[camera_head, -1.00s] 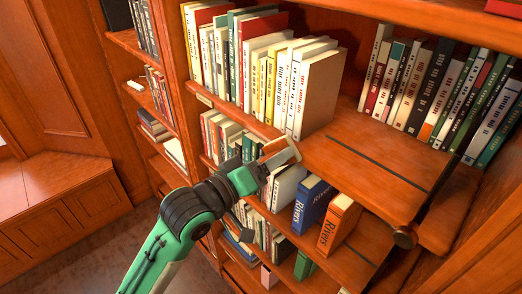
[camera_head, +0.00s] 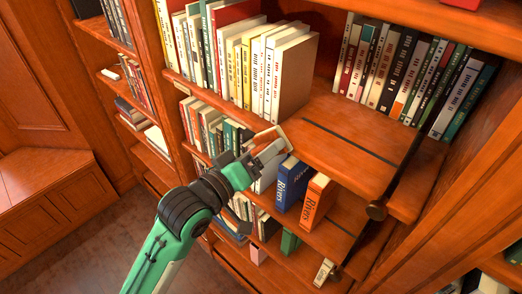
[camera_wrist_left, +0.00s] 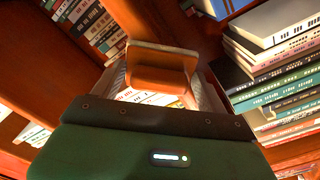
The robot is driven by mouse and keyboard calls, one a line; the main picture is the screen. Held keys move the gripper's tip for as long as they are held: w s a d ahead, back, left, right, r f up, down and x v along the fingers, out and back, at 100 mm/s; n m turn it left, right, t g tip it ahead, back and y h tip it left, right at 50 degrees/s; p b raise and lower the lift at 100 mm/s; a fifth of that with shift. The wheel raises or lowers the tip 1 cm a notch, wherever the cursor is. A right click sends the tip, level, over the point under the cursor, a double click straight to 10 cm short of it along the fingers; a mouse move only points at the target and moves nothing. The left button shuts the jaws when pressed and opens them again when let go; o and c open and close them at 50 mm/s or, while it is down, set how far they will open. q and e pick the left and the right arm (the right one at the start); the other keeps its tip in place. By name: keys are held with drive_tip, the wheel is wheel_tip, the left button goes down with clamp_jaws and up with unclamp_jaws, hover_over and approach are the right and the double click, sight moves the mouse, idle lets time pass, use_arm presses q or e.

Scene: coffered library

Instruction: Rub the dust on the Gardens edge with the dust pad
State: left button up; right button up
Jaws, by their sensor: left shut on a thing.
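My left gripper (camera_head: 264,152) is shut on the dust pad (camera_head: 270,135), a small brown block, just in front of the upper shelf's front edge. In the left wrist view the dust pad (camera_wrist_left: 160,68) sits between the two fingers. In the head view, the pad lies close to the shelf edge (camera_head: 213,98); I cannot tell whether they touch. A small label plate (camera_head: 183,89) is on that edge at the left, too small to read. I cannot make out the dust. My right gripper is not in view.
Upright books (camera_head: 245,70) stand above the edge. A bare shelf board with a dark groove (camera_head: 350,143) lies to the right. Below are a blue book (camera_head: 291,184) and an orange "Rivers" book (camera_head: 316,202).

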use_arm(q)
drive_tip(key=shift+w+a+p, duration=0.3)
drive_tip(key=shift+w+a, duration=0.8)
drive_tip(key=shift+a, duration=0.3)
drive_tip(key=shift+w+a+p, duration=0.3)
drive_tip(key=shift+w+a, duration=0.8)
drive_tip(key=shift+a, duration=0.25)
drive_tip(key=shift+w+a+f, duration=0.1)
drive_tip(key=shift+w+a, duration=0.75)
drive_tip(key=shift+a, duration=0.3)
drive_tip(key=shift+w+a+r, duration=0.1)
drive_tip(key=shift+w+a, duration=0.8)
drive_tip(key=shift+a, duration=0.2)
drive_tip(key=shift+w+a+f, duration=0.1)
drive_tip(key=shift+w+a, duration=0.75)
drive_tip(key=shift+a, duration=0.3)
drive_tip(key=shift+d, duration=0.1)
drive_tip(key=shift+s, duration=0.2)
drive_tip(key=shift+v, duration=2.95)
drive_tip(key=shift+w, duration=0.1)
